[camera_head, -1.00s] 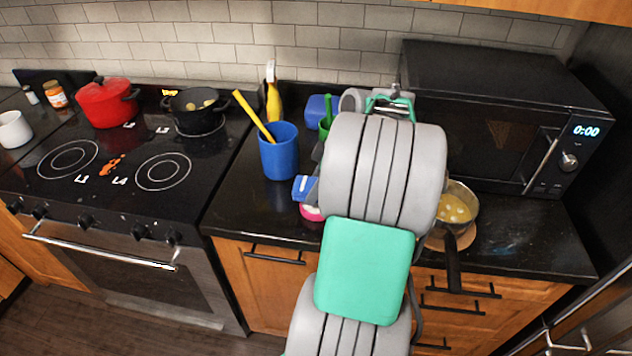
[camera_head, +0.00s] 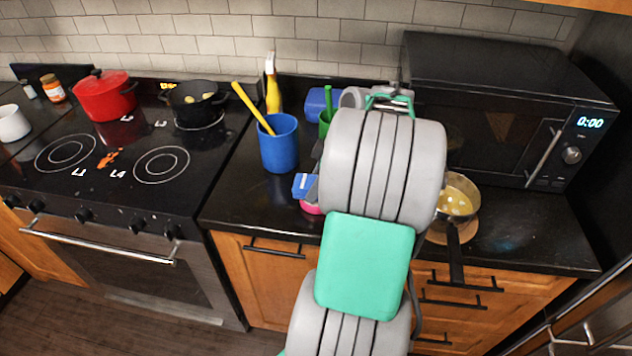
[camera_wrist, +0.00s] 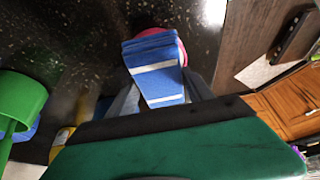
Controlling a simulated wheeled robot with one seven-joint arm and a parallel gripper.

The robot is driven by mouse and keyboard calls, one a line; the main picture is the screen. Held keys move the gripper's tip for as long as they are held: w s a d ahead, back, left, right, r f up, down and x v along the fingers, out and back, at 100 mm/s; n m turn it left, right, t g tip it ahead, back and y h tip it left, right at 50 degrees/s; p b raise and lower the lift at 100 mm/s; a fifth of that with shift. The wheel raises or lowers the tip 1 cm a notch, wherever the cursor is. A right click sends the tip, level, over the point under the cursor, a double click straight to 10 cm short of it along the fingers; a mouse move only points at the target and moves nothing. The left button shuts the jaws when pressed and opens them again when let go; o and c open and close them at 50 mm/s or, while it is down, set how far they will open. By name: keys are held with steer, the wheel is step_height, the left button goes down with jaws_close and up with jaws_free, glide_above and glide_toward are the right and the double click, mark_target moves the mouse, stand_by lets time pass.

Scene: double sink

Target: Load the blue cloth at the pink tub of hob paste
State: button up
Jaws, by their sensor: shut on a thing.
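The blue cloth (camera_wrist: 150,62), folded with white stripes, is held between the fingers of my gripper (camera_wrist: 160,95) in the wrist view. In the head view the cloth (camera_head: 304,186) shows just left of my arm, above the pink tub (camera_head: 312,208). The pink tub also shows in the wrist view (camera_wrist: 182,50), its edge peeking out behind the cloth, which covers most of it. I cannot tell whether cloth and tub touch. My arm hides the gripper in the head view.
A blue cup (camera_head: 279,146) with a yellow utensil stands left of the cloth. A green cup (camera_wrist: 20,100) is close by on the left in the wrist view. A saucepan (camera_head: 457,200) and the microwave (camera_head: 500,120) are on the right. Dark counter is free at front left.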

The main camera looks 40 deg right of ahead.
steer(key=shift+f+b, duration=0.4)
steer(key=shift+f, duration=0.1)
stand_by(1.2)
step_height(320, 180, up, 7)
steer(key=p, duration=0.5)
steer(key=shift+r+p, duration=0.15)
steer(key=shift+p, duration=0.25)
